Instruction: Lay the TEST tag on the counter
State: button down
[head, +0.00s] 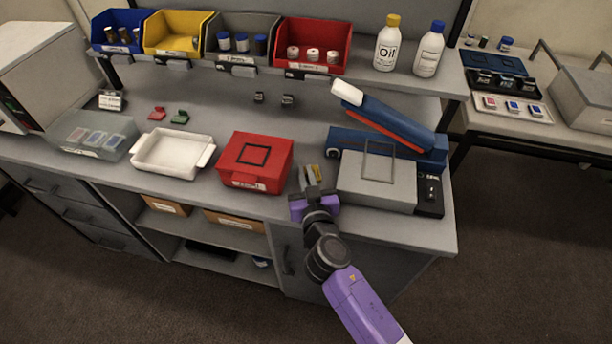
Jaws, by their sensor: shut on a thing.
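My gripper (311,174) is over the grey counter (215,193), in the gap between the red box and the grey device. It is shut on a small yellow piece, which looks like the TEST tag (316,171). The piece is mostly hidden by the fingers, and no lettering on it can be read. I cannot tell whether it touches the counter. A red piece (157,113) and a green piece (180,117) lie further back on the counter.
The red box (262,179) stands left of my gripper, and the grey device (370,190) stands close on its right. A white tray (168,165) and a clear bin (80,145) are further left. Bins and two bottles (388,48) line the shelf. The counter's middle back is mostly clear.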

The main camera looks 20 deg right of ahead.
jog(key=shift+f, duration=0.1)
jog(key=c, duration=2)
grip_release()
jog(key=o, duration=0.4)
jog(key=shift+o, duration=0.2)
